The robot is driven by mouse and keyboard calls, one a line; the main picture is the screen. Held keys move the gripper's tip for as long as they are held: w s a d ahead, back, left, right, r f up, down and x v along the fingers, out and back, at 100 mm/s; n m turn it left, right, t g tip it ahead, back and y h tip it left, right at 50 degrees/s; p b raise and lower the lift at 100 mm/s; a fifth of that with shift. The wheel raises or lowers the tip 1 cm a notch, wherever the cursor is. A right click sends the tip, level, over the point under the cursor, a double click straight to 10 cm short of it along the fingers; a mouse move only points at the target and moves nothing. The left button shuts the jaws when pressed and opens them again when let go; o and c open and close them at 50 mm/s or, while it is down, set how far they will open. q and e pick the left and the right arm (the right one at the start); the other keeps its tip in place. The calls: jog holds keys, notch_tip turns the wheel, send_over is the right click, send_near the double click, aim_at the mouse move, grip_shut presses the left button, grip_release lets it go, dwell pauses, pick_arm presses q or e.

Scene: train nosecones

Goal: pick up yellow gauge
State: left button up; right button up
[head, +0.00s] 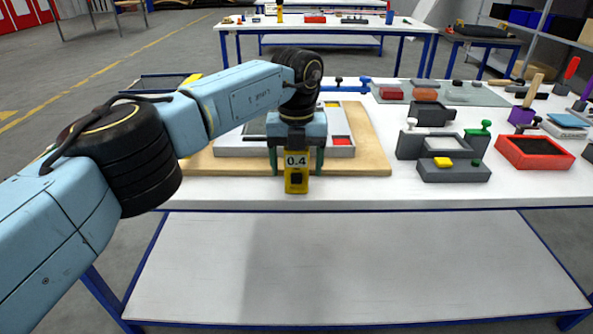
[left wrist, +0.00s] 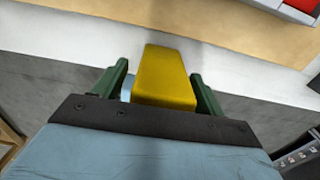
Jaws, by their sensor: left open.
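The yellow gauge (head: 296,183), marked 0.4 on a black band, is near the front edge of the white table in the head view. My left gripper (head: 296,168) points down over it, with one green finger on each side. In the left wrist view the gauge (left wrist: 165,75) is a yellow block between the open fingers of the left gripper (left wrist: 160,80). Gaps show between it and the fingers. My right gripper is in neither view.
A wooden board (head: 373,150) with a grey tray (head: 232,151) lies just behind the gauge. Dark fixtures (head: 455,172) and a red bin (head: 534,152) stand to the right. The table front between board and fixtures is clear.

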pick_arm(q)
jog(key=shift+f, duration=0.1)
jog(key=c, duration=1.2)
